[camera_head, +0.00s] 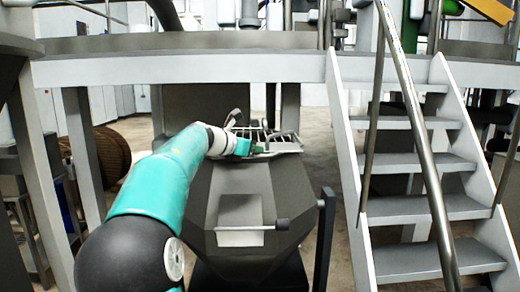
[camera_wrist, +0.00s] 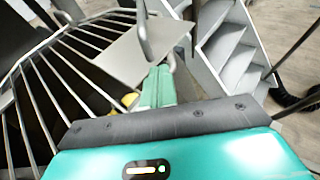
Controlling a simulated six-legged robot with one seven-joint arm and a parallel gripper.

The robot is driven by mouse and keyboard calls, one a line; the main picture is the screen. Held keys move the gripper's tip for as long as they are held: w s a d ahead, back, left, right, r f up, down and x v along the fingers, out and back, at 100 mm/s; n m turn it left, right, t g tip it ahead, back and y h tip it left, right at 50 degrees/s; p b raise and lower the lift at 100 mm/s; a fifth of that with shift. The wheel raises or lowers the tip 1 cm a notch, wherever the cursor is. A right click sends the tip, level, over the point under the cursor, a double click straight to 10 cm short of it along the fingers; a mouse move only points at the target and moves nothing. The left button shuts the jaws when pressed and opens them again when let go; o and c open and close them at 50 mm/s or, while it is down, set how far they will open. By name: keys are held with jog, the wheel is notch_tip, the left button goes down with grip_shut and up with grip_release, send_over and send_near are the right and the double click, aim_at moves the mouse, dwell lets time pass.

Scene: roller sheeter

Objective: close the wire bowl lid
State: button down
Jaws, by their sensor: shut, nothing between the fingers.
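The wire bowl lid (camera_head: 284,143) is a light metal grille at the top of the dark grey, angular sheeter body (camera_head: 200,205). In the head view it looks low and close to flat, but I cannot tell whether it rests fully on the rim. In the wrist view its bars (camera_wrist: 62,72) fan out at the left, with a flat grey plate (camera_wrist: 118,58) beside them. My gripper (camera_head: 246,148) is at the lid's near left side. In the wrist view my green fingers (camera_wrist: 158,85) are together and empty, close to a bent metal rod (camera_wrist: 150,40). Contact is unclear.
A white staircase (camera_head: 420,190) with a metal handrail (camera_head: 415,140) stands to the right. A platform beam (camera_head: 180,68) crosses behind the sheeter. A brown spool (camera_head: 112,155) is at the left.

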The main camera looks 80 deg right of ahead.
jog(key=s+a+v, duration=0.2)
jog(key=v, duration=0.9)
jog(key=w+a+f+m+t+y, duration=0.2)
jog(key=w+a+f+t, duration=0.5)
jog(key=w+a, duration=0.5)
jog(key=w+a+f+m+t+y, duration=0.25)
jog(key=w+a+f+t, duration=0.25)
jog(key=w+a+f, duration=0.65)
jog(key=s+a+f+m+t+y, duration=0.1)
jog(key=a+f+m+y, duration=0.1)
jog(key=a, duration=0.9)
jog(key=s+a+f+m+y, duration=0.1)
jog(key=s+a+f+y, duration=0.1)
jog(key=a, duration=1)
jog(key=s+a+f+m+t+y, duration=0.1)
jog(key=a+f, duration=0.3)
jog(key=a, duration=0.7)
jog(key=shift+s+a+m+t+y, duration=0.25)
jog(key=shift+a+m+t+y, duration=0.1)
jog(key=shift+m+y, duration=0.5)
